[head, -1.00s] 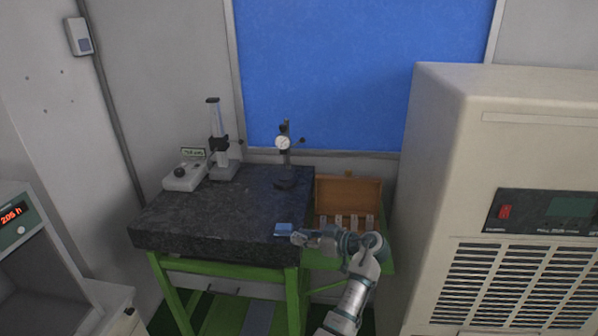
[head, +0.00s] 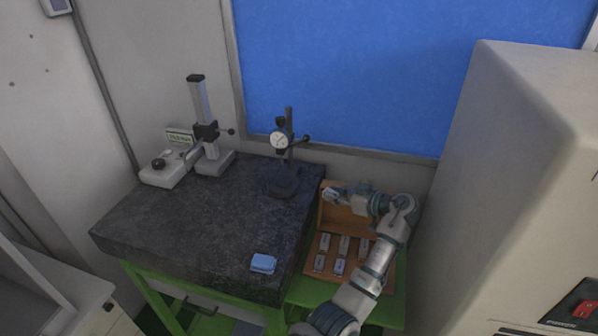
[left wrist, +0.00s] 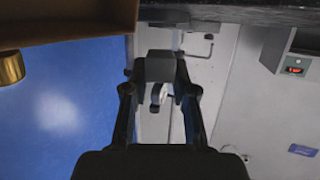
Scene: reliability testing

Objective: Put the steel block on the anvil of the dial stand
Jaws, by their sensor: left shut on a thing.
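The dial stand (head: 288,150) stands at the back right of the dark granite plate, with a round dial on its post and a dark round base (head: 279,182). The anvil's top is too small to make out. My left gripper (head: 335,191) is right of the stand, in front of the open box lid and apart from the stand. It is shut on a small grey steel block (left wrist: 159,67), which sits between the fingertips (left wrist: 160,80) in the left wrist view. My right gripper is not in view.
An open wooden box (head: 344,220) with several steel blocks lies right of the granite plate (head: 190,225). A blue cloth (head: 263,263) lies near the plate's front edge. A height gauge (head: 205,130) stands at the back left. A beige cabinet (head: 510,180) stands right. The plate's middle is clear.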

